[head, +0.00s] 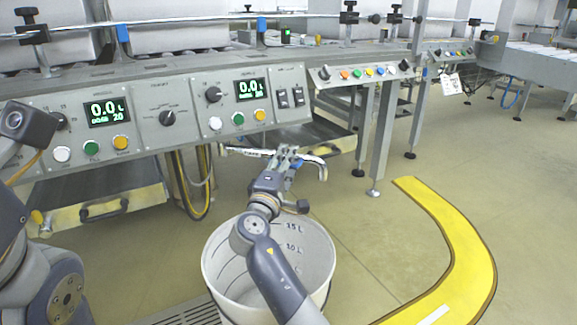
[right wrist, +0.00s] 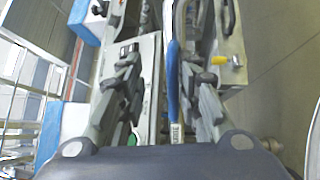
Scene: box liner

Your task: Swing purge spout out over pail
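The purge spout (head: 316,161) is a metal pipe under the machine's front panel in the head view, with its bent end to the right. The white pail (head: 322,262) stands on the floor in front, with litre marks inside. The spout's end appears above and beyond the pail's far rim; the exact depth is unclear. My right gripper (head: 289,158) is at the spout. In the right wrist view its fingers (right wrist: 160,92) are apart, with a blue sleeve (right wrist: 173,88) between them, nearer the right finger.
The control panel (head: 140,138) with green displays, buttons and knobs runs above the spout. A machine leg (head: 384,140) stands to the right. A yellow curved floor marking (head: 462,245) lies right of the pail. A floor grate (head: 185,312) lies at the pail's left.

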